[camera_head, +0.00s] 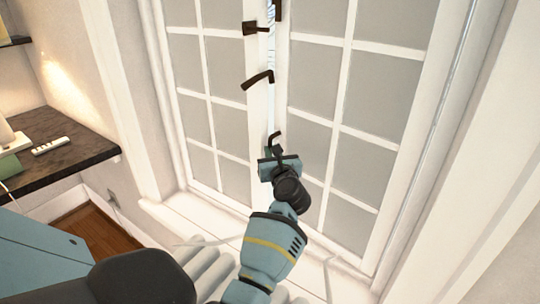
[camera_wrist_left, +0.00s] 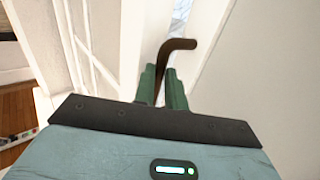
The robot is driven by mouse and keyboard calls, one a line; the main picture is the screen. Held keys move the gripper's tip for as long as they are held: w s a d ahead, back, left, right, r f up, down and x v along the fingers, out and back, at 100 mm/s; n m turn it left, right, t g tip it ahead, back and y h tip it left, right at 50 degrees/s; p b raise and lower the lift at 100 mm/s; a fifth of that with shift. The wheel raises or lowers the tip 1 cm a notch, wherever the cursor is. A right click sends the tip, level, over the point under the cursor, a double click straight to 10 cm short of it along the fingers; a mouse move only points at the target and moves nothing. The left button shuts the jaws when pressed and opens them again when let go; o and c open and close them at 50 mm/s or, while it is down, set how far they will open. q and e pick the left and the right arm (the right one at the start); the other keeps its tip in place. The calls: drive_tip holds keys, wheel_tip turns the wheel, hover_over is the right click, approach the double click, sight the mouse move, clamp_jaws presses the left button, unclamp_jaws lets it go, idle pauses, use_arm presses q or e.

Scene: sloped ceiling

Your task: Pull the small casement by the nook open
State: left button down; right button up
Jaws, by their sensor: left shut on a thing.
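The casement window has two white-framed sashes with grey panes, a left sash (camera_head: 216,95) and a right sash (camera_head: 350,95), in the head view. A narrow bright strip runs between their meeting edges. My left gripper (camera_head: 275,152) is at the lower part of this meeting line. It is shut on a dark bent handle (camera_head: 274,137). In the left wrist view, the green fingers of my left gripper (camera_wrist_left: 163,88) close around the stem of the handle (camera_wrist_left: 178,45), whose bent end sticks out above them. Which sash bears this handle is hard to tell. My right gripper is not in view.
Other dark fittings, a bent one (camera_head: 258,78) and an upper one (camera_head: 257,28), are higher on the meeting line. A white sill (camera_head: 180,220) runs below the window. A dark shelf (camera_head: 75,143) with a white remote-like object (camera_head: 50,146) stands at left.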

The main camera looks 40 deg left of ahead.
sight(277, 142)
use_arm(q)
drive_tip(key=w, duration=0.1)
drive_tip(key=w+t, duration=0.1)
drive_tip(key=w+m+h, duration=0.1)
drive_tip(key=shift+w+a+t, duration=0.25)
drive_tip(key=shift+a+t, duration=0.05)
drive_tip(key=shift+a, duration=0.05)
drive_tip(key=c, duration=1.5)
unclamp_jaws()
drive_tip(key=shift+o, duration=0.2)
drive_tip(key=shift+s+f, duration=0.1)
